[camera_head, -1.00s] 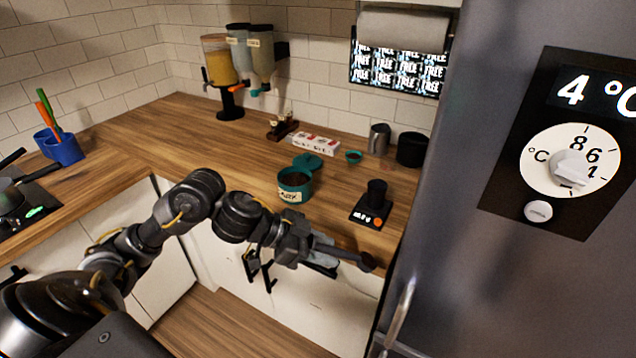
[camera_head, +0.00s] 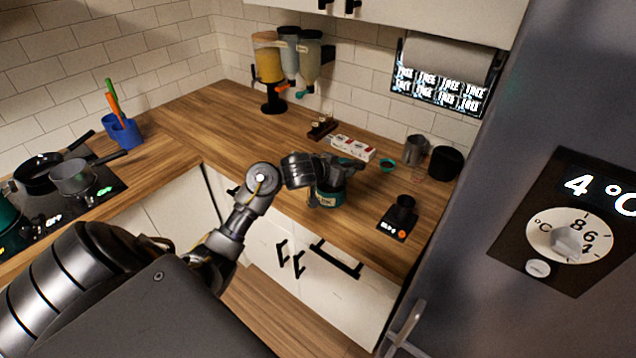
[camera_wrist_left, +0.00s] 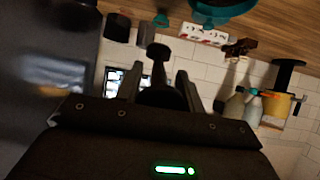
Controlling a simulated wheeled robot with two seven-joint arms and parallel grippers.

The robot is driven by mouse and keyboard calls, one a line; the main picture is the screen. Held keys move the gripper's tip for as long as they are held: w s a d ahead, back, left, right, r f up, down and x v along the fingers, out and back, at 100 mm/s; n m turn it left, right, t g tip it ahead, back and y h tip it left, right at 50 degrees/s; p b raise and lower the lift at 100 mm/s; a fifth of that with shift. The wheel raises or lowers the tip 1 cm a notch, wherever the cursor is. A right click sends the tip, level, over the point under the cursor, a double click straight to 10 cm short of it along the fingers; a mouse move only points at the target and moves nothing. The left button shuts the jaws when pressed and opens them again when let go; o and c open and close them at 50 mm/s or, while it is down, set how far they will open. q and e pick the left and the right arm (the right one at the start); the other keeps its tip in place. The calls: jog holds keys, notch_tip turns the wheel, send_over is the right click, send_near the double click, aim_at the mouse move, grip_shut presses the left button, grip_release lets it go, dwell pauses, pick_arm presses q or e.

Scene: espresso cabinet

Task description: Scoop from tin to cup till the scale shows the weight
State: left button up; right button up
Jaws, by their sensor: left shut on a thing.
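The teal tin (camera_head: 328,198) with a pale label stands on the wood counter; my left arm's end covers part of it. My left gripper (camera_wrist_left: 162,92) is shut on the dark scoop (camera_wrist_left: 158,52), whose round end points away from the jaws in the left wrist view. In the head view the gripper (camera_head: 340,166) is over or just behind the tin, and the scoop is hidden. The tin's rim (camera_wrist_left: 222,18) shows at the top of the wrist view. My right gripper is out of view.
A red-and-white box (camera_head: 352,147), a small teal bowl (camera_head: 388,165), a metal pitcher (camera_head: 416,148) and a black canister (camera_head: 446,162) stand behind. Dispensers (camera_head: 269,62) are at the back, the stove (camera_head: 75,205) at left. The fridge (camera_head: 520,120) bounds the right.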

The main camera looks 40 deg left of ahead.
pick_arm(q)
jog(key=s+a+f+n+y+b, duration=0.1)
jog(key=a+f+y+b, duration=0.1)
jog(key=a+f, duration=0.5)
notch_tip(320, 180, down, 5)
jog(key=shift+s+r+n+b, duration=0.1)
jog(key=shift+s+n+b, duration=0.25)
jog(key=shift+b, duration=0.35)
jog(key=shift+w+d, duration=0.1)
